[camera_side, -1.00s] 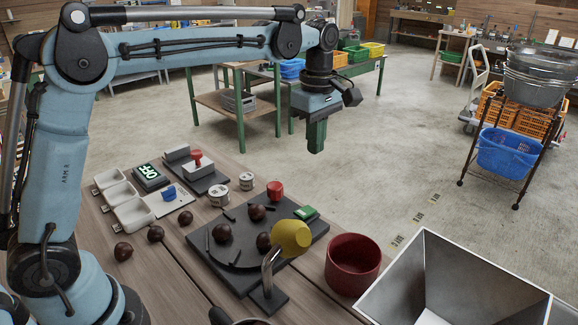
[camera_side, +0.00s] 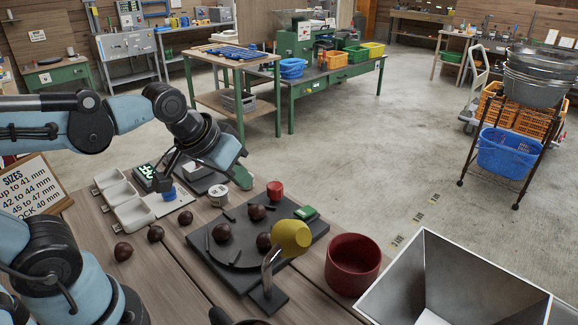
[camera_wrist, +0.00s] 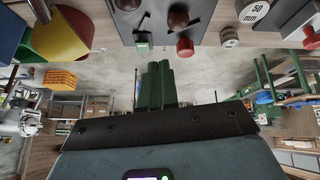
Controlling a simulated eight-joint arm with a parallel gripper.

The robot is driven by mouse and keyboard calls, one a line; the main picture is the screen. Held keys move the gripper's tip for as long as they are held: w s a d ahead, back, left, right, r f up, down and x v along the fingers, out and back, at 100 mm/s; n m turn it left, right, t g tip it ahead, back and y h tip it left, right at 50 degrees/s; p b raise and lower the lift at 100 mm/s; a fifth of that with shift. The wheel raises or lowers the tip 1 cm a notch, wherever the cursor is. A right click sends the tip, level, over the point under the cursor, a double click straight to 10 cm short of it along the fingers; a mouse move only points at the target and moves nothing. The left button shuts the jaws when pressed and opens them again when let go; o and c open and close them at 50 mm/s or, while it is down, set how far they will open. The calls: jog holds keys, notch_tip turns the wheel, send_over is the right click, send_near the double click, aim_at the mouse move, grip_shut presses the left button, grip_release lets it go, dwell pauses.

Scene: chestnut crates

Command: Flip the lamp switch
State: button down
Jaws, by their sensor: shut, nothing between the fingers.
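The yellow lamp shade (camera_side: 290,238) stands on a bent metal stem at the front edge of the dark board; it also shows in the wrist view (camera_wrist: 72,32). A small green block (camera_side: 307,212), possibly a switch, sits at the board's right corner and in the wrist view (camera_wrist: 143,41). A lit "OFF" panel (camera_side: 146,174) and a blue knob (camera_side: 168,194) on a white plate are at the left. I cannot tell which is the lamp switch. My gripper (camera_side: 244,178) is shut and empty, tilted, left of the red knob (camera_side: 275,190). It partly hides the grey blocks behind.
The dark board (camera_side: 232,279) holds several chestnuts. White trays (camera_side: 119,195) lie at the left. White cylinders (camera_side: 219,195) stand near my gripper. A red bowl (camera_side: 353,262) and a metal hopper (camera_side: 452,275) are at the right. A sizes sign (camera_side: 30,188) stands at the left.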

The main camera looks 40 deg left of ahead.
jog(key=c, duration=1.8)
grip_release()
jog(key=shift+s+a+f+m+t, duration=0.15)
jog(key=shift+s+f+m+t, duration=0.15)
jog(key=shift+s+f+m, duration=0.45)
jog(key=shift+c, duration=0.2)
jog(key=shift+o, duration=1.2)
jog(key=shift+m, duration=0.25)
jog(key=shift+o, duration=1.2)
jog(key=shift+w+r, duration=0.1)
jog(key=shift+w, duration=0.1)
jog(key=o, duration=0.6)
jog(key=w+r+g, duration=0.1)
jog(key=w, duration=0.1)
jog(key=w+d+r+g, duration=0.1)
jog(key=w, duration=0.1)
jog(key=w+r+g, duration=0.1)
jog(key=w, duration=0.1)
jog(key=shift+w+d+r, duration=0.2)
jog(key=shift+w+d, duration=0.05)
jog(key=shift+d, duration=0.05)
jog(key=shift+c, duration=0.2)
jog(key=g, duration=0.4)
send_over(307, 210)
notch_tip(307, 210, down, 2)
notch_tip(307, 210, down, 12)
jog(key=shift+f, duration=0.25)
jog(key=shift+c, duration=0.4)
